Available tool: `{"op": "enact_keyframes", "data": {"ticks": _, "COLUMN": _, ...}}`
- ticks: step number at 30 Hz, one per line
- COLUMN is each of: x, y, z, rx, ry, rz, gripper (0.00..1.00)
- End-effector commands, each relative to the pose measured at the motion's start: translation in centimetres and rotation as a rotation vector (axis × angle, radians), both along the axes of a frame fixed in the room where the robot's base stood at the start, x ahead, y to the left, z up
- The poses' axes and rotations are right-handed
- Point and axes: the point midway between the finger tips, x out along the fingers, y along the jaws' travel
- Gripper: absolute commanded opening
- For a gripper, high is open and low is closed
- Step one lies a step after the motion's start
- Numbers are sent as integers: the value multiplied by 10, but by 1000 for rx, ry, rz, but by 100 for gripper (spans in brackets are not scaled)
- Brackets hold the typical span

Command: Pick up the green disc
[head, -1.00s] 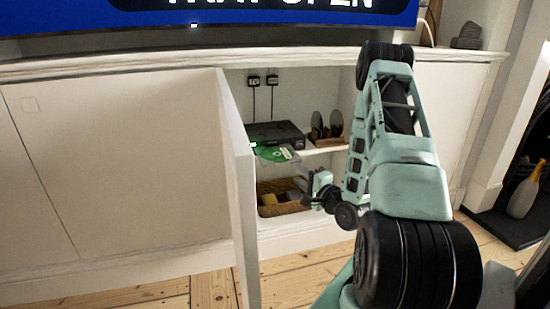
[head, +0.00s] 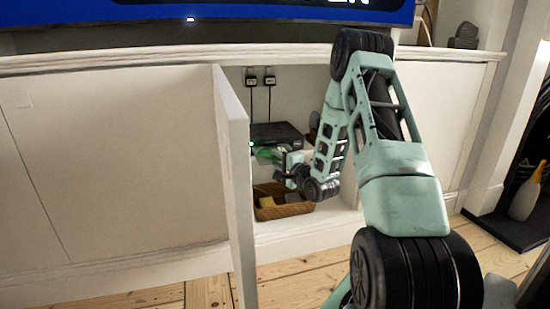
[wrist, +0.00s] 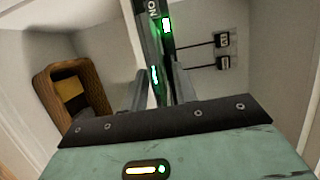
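The green disc (head: 266,152) lies on the cupboard's upper shelf, at the front of a black box. In the head view its right part is hidden behind my gripper (head: 284,164). My gripper reaches into the open cupboard at shelf height, right at the disc. In the wrist view my gripper (wrist: 160,92) has its two fingers apart, with a thin dark edge and a green glow between them. I cannot tell whether that edge is the disc or whether the fingers touch it.
The black box (head: 278,134) has a green light and sits behind the disc. A wicker basket (head: 284,211) with a yellow item stands on the level below. The open cupboard door (head: 236,190) stands close on the left. Two plugs (head: 260,81) hang on the back wall.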

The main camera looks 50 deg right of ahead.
Motion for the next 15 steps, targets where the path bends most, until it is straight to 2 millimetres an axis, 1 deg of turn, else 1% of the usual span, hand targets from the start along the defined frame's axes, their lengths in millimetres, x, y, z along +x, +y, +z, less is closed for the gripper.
{"op": "enact_keyframes", "data": {"ticks": 4, "x": 0, "y": 0, "z": 1, "rx": 0, "ry": 0, "rz": 0, "gripper": 28}}
{"op": "enact_keyframes", "data": {"ticks": 5, "x": 0, "y": 0, "z": 1, "rx": 0, "ry": 0, "rz": 0, "gripper": 23}}
{"op": "enact_keyframes", "data": {"ticks": 6, "x": 0, "y": 0, "z": 1, "rx": 0, "ry": 0, "rz": -1, "gripper": 12}}
{"op": "enact_keyframes", "data": {"ticks": 7, "x": 0, "y": 0, "z": 1, "rx": 0, "ry": 0, "rz": -1, "gripper": 3}}
{"op": "enact_keyframes", "data": {"ticks": 8, "x": 0, "y": 0, "z": 1, "rx": 0, "ry": 0, "rz": -1, "gripper": 0}}
{"op": "enact_keyframes", "data": {"ticks": 15, "x": -1, "y": 0, "z": 0, "rx": 0, "ry": 0, "rz": -1, "gripper": 0}}
